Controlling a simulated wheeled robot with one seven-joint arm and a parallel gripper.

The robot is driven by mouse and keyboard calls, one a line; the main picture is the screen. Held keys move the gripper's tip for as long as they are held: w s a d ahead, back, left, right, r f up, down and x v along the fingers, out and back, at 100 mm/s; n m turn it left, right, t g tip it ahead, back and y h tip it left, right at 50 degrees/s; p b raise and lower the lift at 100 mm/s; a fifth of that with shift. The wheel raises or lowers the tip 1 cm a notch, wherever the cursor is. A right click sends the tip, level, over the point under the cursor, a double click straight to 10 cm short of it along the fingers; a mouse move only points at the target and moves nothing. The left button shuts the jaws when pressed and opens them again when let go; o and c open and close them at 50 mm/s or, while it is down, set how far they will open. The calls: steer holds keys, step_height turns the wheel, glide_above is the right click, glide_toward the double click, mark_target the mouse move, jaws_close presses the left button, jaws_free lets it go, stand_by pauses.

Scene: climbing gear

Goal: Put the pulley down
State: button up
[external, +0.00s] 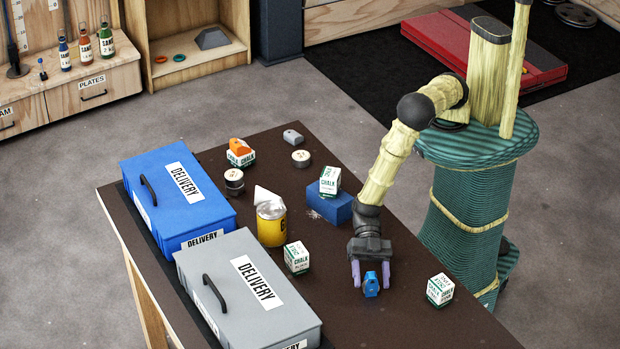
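The small blue pulley (371,285) is near the right front of the dark brown table (330,328). My gripper (371,276) points down over it, with one purple finger on each side. A gap shows between each finger and the pulley, so my gripper looks open around it. The pulley seems to rest upright on the table, though its underside is too small to make out clearly.
A chalk box (440,290) stands right of my gripper and another (297,257) left. A blue block (330,205) with a chalk box on top (330,181), a yellow can (271,222), and blue (207,213) and grey (285,318) delivery boxes stand further left.

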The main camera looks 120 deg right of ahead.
steer(key=shift+s+d+f, duration=0.1)
steer(key=shift+s+f, duration=0.15)
steer(key=shift+f, duration=0.3)
steer(key=shift+w+r+p, duration=0.1)
steer(key=shift+r+p, duration=0.3)
steer(key=shift+p, duration=0.1)
steer(key=shift+d+r, duration=0.1)
steer(key=shift+d, duration=0.2)
steer(key=b+v, duration=0.2)
steer(key=v, duration=0.9)
steer(key=shift+r, duration=0.5)
